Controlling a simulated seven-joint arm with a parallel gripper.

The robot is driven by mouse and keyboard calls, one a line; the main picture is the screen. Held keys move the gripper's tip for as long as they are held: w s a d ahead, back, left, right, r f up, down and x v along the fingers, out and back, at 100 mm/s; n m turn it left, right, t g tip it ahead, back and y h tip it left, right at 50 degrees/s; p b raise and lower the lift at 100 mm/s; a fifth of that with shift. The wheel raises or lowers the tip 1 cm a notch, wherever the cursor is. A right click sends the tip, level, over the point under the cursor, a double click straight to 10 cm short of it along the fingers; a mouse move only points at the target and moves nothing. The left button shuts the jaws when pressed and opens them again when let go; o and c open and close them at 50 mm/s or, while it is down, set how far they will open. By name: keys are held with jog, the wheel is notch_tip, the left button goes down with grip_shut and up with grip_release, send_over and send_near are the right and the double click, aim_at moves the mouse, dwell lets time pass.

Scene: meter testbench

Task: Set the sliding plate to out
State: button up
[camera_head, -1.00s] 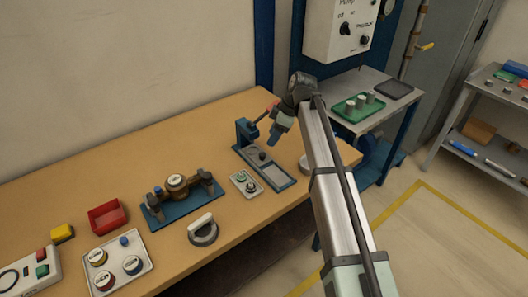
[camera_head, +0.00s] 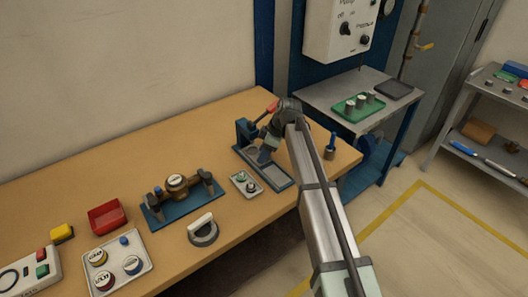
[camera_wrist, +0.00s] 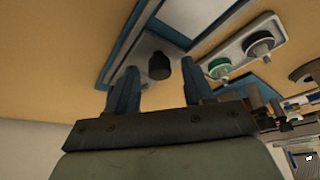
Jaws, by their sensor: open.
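The sliding plate (camera_head: 277,180) is a grey plate in a blue-edged base on the bench, and its upper part is hidden behind my gripper in the head view. It also shows in the wrist view (camera_wrist: 140,57). A dark round knob (camera_wrist: 160,66) stands on it. My gripper (camera_head: 264,154) is open and low over the plate. In the wrist view its two blue fingers (camera_wrist: 163,78) lie either side of the knob, with the tips near it. I cannot tell whether they touch it.
A clamp with a red handle (camera_head: 266,112) stands at the fixture's far end. A small panel with two knobs (camera_head: 245,184) lies close on the left. A blue-handled tool (camera_head: 330,146) stands at the bench's right edge. A round gauge-like fixture (camera_head: 177,187) is further left.

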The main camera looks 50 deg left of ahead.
grip_shut()
dwell(0.5)
jog(key=d, duration=1)
jog(key=shift+c, duration=1.2)
grip_release()
jog(key=shift+d, duration=0.1)
jog(key=shift+o, duration=1.2)
jog(key=shift+r, duration=0.1)
